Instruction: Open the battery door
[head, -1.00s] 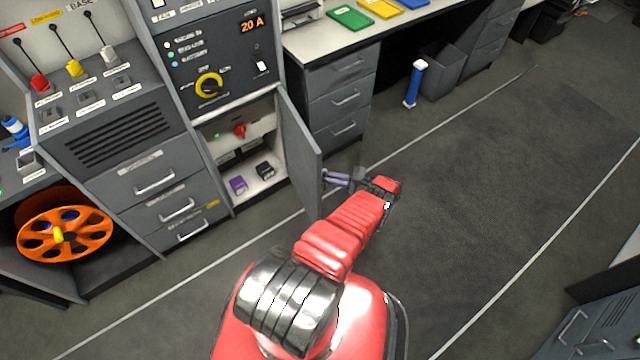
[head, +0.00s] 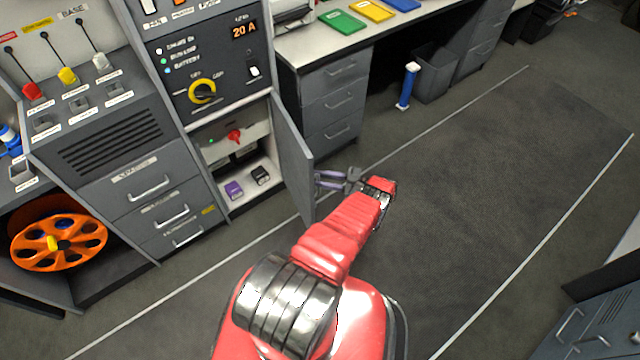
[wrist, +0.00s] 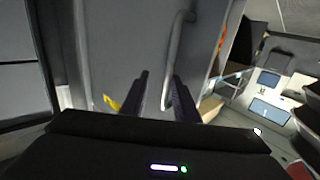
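The grey battery door (head: 293,155) stands swung open, sticking out from the cabinet in the head view. Its outer face faces my arm. My gripper (head: 318,180) is beside that face, fingers spread apart. I cannot tell whether a finger touches the handle.
The open compartment holds a purple block (head: 233,190), a black block (head: 260,175) and a red knob (head: 234,136). A drawer unit (head: 335,105) stands behind the door. An orange reel (head: 58,243) sits at left. The floor (head: 480,180) to the right is clear.

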